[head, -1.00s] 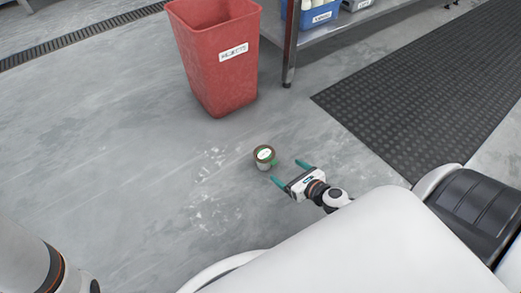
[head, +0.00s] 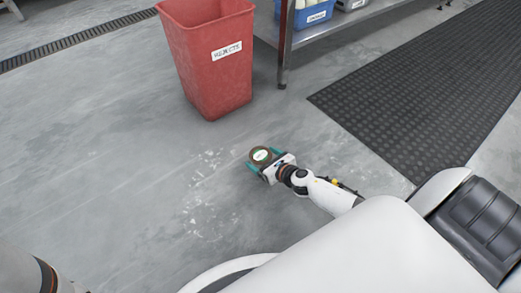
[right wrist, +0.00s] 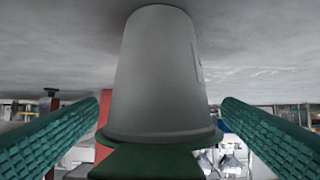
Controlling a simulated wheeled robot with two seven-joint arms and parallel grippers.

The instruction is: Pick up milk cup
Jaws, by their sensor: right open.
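The milk cup (head: 261,155) stands on the grey floor below the red bin. Its dark top carries a round green and white label. My right gripper (head: 262,158) is open, with one teal finger on each side of the cup. In the right wrist view the cup (right wrist: 155,75) fills the middle as a pale grey tapered body with a wide rim. The open right gripper (right wrist: 160,128) shows a gap between each finger and the cup there. An arm link of mine is at lower left in the head view, but my left gripper is not in view.
A red bin (head: 212,75) stands beyond the cup. A metal shelf (head: 335,40) holding a blue crate (head: 306,15) is at upper right. A black ribbed mat (head: 415,105) lies to the right. The floor left of the cup is clear.

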